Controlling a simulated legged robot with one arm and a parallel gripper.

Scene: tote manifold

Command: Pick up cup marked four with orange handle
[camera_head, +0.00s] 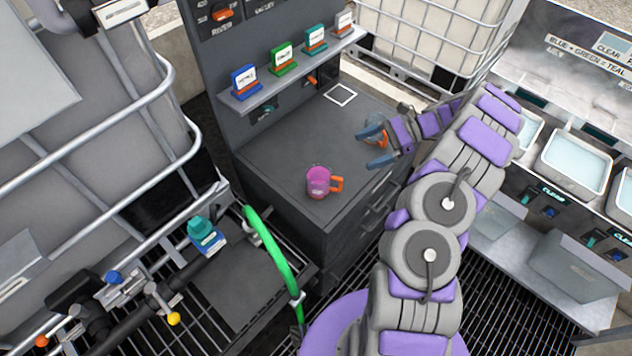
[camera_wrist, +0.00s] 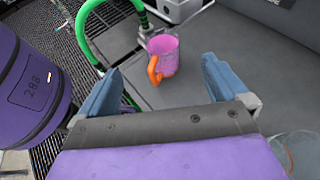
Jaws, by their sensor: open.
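A pink-purple cup with an orange handle (camera_head: 319,181) stands upright on the dark grey cabinet top (camera_head: 290,128). In the head view its handle points right; I cannot read any mark on it. The same cup (camera_wrist: 164,55) shows in the wrist view ahead of the fingers, handle toward my gripper. My gripper (camera_head: 380,147) is open and empty, above the cabinet top to the right of the cup and apart from it. Its blue fingers (camera_wrist: 160,85) are spread wide. A second, clear cup with an orange part (camera_head: 374,130) stands behind my gripper, partly hidden by it.
A shelf (camera_head: 290,75) with several coloured tags runs along the panel behind the cabinet top. A white square outline (camera_head: 340,94) marks the top's far part. A green hose (camera_head: 272,252) curves past the cabinet's left side. Trays of clear liquid (camera_head: 575,162) stand at right.

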